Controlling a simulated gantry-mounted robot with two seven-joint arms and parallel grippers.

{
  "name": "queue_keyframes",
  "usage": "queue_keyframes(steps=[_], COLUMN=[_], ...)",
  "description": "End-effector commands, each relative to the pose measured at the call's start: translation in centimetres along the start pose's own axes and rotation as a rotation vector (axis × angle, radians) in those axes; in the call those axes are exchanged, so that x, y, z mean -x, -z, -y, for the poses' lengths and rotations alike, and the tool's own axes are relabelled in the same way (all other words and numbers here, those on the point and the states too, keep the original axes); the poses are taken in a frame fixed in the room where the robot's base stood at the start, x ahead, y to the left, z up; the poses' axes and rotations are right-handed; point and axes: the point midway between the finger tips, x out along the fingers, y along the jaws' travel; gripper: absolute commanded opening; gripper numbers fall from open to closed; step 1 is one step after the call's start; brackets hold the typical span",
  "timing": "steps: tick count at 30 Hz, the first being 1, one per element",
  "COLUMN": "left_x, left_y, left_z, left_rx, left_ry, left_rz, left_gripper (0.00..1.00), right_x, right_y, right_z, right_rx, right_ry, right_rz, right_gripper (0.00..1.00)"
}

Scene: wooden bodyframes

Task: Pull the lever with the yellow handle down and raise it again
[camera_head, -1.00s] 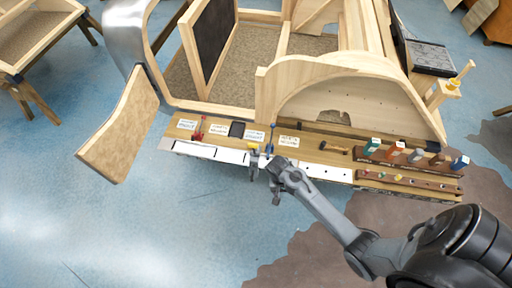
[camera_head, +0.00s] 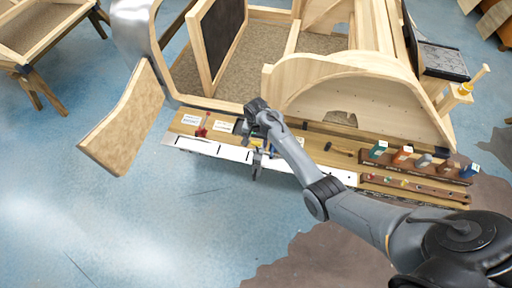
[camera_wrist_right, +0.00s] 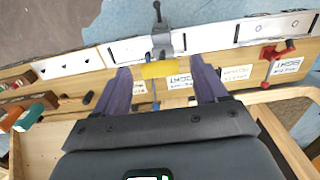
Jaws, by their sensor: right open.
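The yellow handle (camera_wrist_right: 160,69) of the lever shows in the right wrist view, lying crosswise between the two dark fingers of my right gripper (camera_wrist_right: 162,74). The fingers are apart, on either side of the handle. I cannot tell whether either one touches it. In the head view my right gripper (camera_head: 262,140) is over the wooden board, and my own wrist hides most of the lever. A thin blue rod shows just below the handle in the wrist view. My left gripper is not in view.
The wooden board with a white front strip (camera_head: 205,146) carries a red lever (camera_head: 202,128) and paper labels. A grey fixture (camera_wrist_right: 158,38) sits on the strip near the handle. Wooden frames stand behind.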

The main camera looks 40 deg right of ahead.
Motion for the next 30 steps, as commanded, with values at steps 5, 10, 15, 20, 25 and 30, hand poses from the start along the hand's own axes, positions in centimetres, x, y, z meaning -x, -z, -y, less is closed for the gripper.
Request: queue_keyframes(steps=[5,10,15,20,25,30], left_x=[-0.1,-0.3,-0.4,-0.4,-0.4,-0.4], left_y=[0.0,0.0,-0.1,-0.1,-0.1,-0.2], left_z=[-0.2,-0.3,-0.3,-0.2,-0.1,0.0], left_rx=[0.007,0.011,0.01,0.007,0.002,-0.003], left_ry=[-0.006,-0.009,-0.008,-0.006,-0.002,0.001], left_rz=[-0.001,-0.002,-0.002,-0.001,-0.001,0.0], left_gripper=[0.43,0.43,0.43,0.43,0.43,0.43], right_x=[-2.9,-4.8,-5.7,-5.9,-5.9,-5.9], right_y=[0.0,0.0,0.0,0.0,0.0,0.0], right_z=[-0.1,0.0,0.0,-0.1,-0.1,0.0], right_rx=[0.001,0.001,0.0,0.0,0.0,0.001], right_ry=[-0.002,-0.001,0.0,0.0,0.0,0.0], right_rz=[0.001,0.0,-0.001,-0.001,-0.001,-0.001], right_gripper=[0.72,0.72,0.72,0.72,0.71,0.45])
